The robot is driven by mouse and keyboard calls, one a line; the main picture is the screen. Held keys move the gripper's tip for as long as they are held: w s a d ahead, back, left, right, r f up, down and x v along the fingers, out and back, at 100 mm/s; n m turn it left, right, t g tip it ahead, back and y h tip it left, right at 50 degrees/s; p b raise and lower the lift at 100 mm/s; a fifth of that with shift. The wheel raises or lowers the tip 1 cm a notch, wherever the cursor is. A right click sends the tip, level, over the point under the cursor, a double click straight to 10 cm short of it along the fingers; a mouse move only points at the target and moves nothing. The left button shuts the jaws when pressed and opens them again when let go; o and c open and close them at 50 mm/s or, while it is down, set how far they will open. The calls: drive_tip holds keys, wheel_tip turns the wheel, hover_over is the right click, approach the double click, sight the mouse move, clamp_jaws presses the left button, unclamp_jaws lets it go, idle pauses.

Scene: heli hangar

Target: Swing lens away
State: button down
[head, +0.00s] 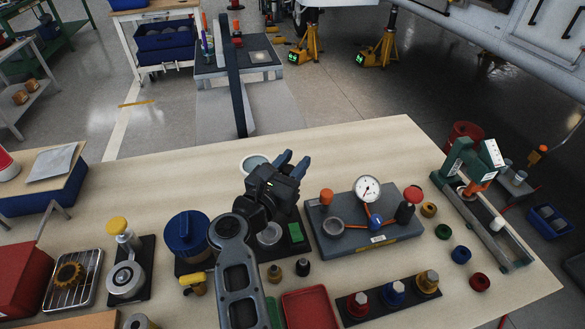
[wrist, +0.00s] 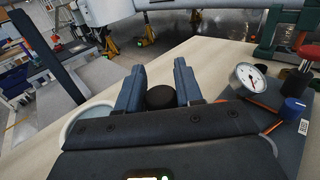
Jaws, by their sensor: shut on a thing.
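The lens (head: 255,163) is a round pale glass with a light rim, just left of my gripper (head: 292,163) in the head view. In the wrist view the lens (wrist: 88,118) shows at the left, partly hidden by my gripper's body. My gripper (wrist: 160,90) is shut on a black round knob (wrist: 160,97) that sits between its two blue-grey fingers. How the knob joins the lens is hidden. Below my gripper, a silver disc (head: 270,234) and a green block (head: 295,232) show on a dark base, partly covered by my arm.
A grey plate with a dial gauge (head: 367,190) stands right of my gripper. A blue-lidded canister (head: 187,233) stands left of my arm. Red tray (head: 309,308) and several small knobs lie in front. The table's (head: 365,145) back strip is clear.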

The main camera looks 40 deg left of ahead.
drive_tip(key=shift+m+h, duration=0.3)
drive_tip(key=shift+h, duration=0.2)
drive_tip(key=c, duration=0.8)
unclamp_jaws()
drive_tip(key=s, duration=0.2)
drive_tip(key=s+d, duration=0.1)
drive_tip(key=s, duration=0.4)
drive_tip(key=shift+s+d, duration=0.3)
